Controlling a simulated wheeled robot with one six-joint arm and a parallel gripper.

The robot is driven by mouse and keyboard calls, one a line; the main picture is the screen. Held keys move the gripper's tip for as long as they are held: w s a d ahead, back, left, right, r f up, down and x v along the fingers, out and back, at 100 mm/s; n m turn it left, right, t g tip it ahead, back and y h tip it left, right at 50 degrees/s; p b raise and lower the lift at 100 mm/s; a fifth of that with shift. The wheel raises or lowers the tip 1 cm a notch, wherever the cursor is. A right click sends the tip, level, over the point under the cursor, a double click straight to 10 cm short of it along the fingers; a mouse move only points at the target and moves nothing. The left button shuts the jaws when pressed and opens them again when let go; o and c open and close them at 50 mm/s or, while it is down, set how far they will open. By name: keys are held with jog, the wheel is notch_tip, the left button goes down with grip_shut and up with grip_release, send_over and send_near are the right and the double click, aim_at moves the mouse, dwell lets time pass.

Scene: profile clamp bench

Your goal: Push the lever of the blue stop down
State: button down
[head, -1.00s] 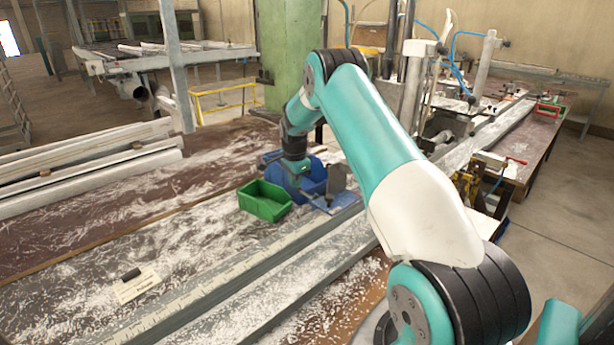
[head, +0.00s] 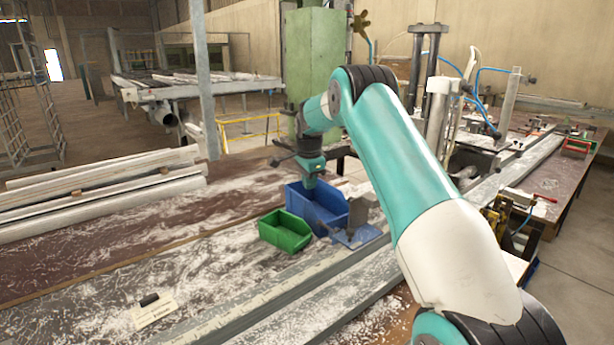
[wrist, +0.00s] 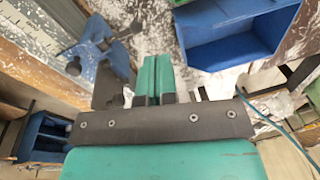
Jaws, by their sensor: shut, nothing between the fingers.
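The blue stop (head: 362,238) sits on the long rail on the bench, with a grey upright plate (head: 359,213) on it. In the wrist view the blue stop (wrist: 117,58) is at upper left, with dark round-ended parts on it; which one is its lever I cannot tell for sure. My gripper (head: 311,186) is shut and empty, pointing down at the blue bin, to the left of the stop and apart from it in the head view. In the wrist view its teal fingers (wrist: 155,62) are together, right of the stop.
An open blue bin (head: 318,208) stands beside the stop; it also shows in the wrist view (wrist: 228,42). A green bin (head: 285,232) is in front of it. A label with a black object (head: 152,309) lies at front left. White shavings cover the bench.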

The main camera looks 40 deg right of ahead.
jog(key=shift+w+a+r, duration=0.1)
jog(key=shift+w+r, duration=0.2)
jog(key=shift+r, duration=0.5)
jog(key=shift+w+a+r, duration=0.1)
jog(key=shift+w+r, duration=0.2)
jog(key=shift+r, duration=0.45)
jog(key=s+a+r+n+y, duration=0.1)
jog(key=s+a+r+n, duration=0.3)
jog(key=a, duration=0.5)
jog(key=s+a+r+n+y, duration=0.1)
jog(key=s+a+r+n, duration=0.1)
jog(key=s+a+n, duration=0.45)
jog(key=s+a+r+n, duration=0.1)
jog(key=a+r+n, duration=0.2)
jog(key=a, duration=0.8)
jog(key=s+a+n+y, duration=0.1)
jog(key=s+a+n, duration=0.3)
jog(key=s, duration=0.5)
jog(key=s+a+f+n+y, duration=0.1)
jog(key=s+a+n, duration=0.4)
jog(key=s, duration=0.4)
jog(key=s+a+n+g+y, duration=0.1)
jog(key=s+a+n, duration=0.4)
jog(key=s, duration=0.4)
jog(key=shift+s+f, duration=0.2)
jog(key=shift+s, duration=0.15)
jog(key=shift+a, duration=0.15)
